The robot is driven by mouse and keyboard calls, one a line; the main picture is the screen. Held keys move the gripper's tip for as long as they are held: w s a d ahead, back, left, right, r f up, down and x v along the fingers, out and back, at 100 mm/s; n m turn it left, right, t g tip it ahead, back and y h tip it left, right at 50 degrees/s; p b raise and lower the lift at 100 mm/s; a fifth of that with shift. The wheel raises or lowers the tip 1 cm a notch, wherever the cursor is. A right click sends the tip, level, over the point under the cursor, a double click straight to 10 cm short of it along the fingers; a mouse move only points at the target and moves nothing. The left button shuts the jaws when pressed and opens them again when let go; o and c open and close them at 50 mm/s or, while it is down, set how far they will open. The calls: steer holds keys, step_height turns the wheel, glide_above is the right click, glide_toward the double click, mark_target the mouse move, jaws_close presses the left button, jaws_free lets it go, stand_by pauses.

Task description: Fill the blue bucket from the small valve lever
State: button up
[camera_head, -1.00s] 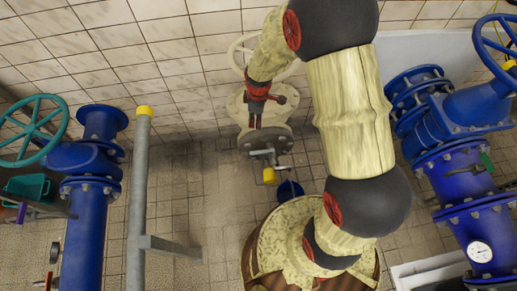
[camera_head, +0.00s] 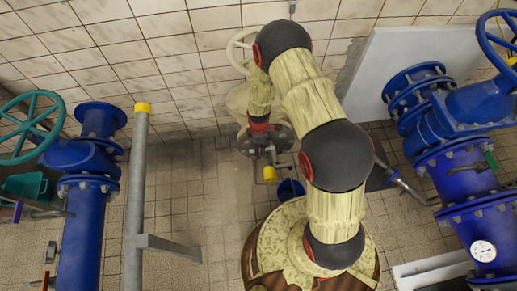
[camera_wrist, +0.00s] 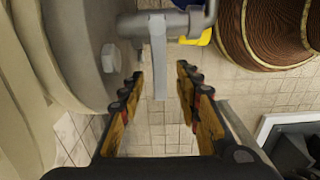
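The blue bucket (camera_head: 290,189) stands on the floor below the small pipe outlet, beside my base. A sliver of it shows at the top of the wrist view (camera_wrist: 188,4). The small valve's grey lever (camera_wrist: 158,65) hangs from a thin pipe (camera_wrist: 188,21) with a yellow end (camera_wrist: 200,38). In the head view the yellow end (camera_head: 270,174) is close to the bucket. My gripper (camera_wrist: 160,90) is open, with one finger on each side of the lever's free end and gaps between. In the head view my arm mostly hides the gripper.
A large pale flange (camera_wrist: 80,45) is close on the left of the wrist view. Big blue pipes (camera_head: 85,215) stand at the left, and blue valve pipes (camera_head: 465,190) at the right. A grey post (camera_head: 138,200) with a rail is left of centre. Tiled floor between is clear.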

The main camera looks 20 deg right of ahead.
steer(key=shift+f, duration=0.4)
steer(key=shift+c, duration=0.2)
steer(key=c, duration=0.8)
jaws_close()
